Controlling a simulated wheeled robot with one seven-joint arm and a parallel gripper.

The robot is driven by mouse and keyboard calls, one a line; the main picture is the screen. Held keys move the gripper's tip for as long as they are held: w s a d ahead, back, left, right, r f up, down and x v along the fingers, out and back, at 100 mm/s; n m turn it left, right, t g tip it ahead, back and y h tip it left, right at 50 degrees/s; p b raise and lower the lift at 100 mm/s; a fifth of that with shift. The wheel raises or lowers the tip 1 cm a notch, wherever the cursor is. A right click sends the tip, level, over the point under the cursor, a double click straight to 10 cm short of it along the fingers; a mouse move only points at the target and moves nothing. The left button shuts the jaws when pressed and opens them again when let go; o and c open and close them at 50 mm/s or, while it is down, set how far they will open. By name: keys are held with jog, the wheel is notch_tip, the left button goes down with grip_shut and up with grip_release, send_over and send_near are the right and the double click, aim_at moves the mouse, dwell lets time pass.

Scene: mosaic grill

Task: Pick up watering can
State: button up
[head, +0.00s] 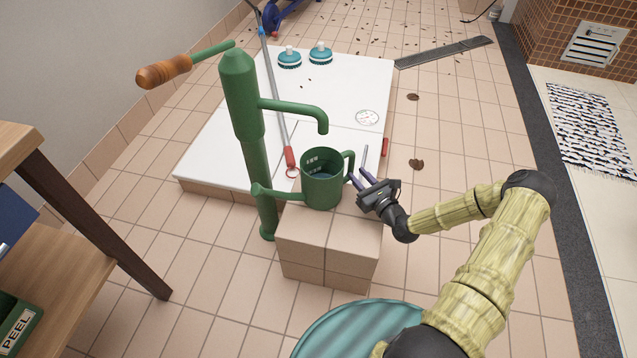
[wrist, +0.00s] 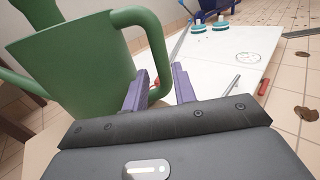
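The green watering can (head: 322,188) stands upright on a tiled block (head: 328,255), under the spout of a green hand pump (head: 242,100). Its handle faces right and its spout points left. My gripper (head: 359,178) is just right of the can, with its fingers pointing toward the handle. In the wrist view the can (wrist: 75,70) fills the left side and its handle (wrist: 150,30) curves down near the fingers. The purple fingers of my gripper (wrist: 160,84) are apart, with the handle's lower part near or between them; exact contact is hard to tell.
A white shower-like tray (head: 220,150) lies behind the block, with two teal brushes (head: 320,54) and a long pole (head: 275,90) on it. A wooden shelf (head: 65,240) stands at left. A round teal striped top (head: 350,335) is in front. Brown leaves litter the floor.

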aim_at(353, 170)
jog(key=b+x, duration=0.2)
jog(key=x, duration=0.1)
jog(key=b+x, duration=0.1)
jog(key=shift+w+a+f, duration=0.1)
jog(key=shift+w+f, duration=0.2)
jog(key=shift+f, duration=0.1)
jog(key=shift+w+a+r, duration=0.1)
jog(key=shift+w, duration=0.15)
jog(key=shift+r, duration=0.1)
grip_shut()
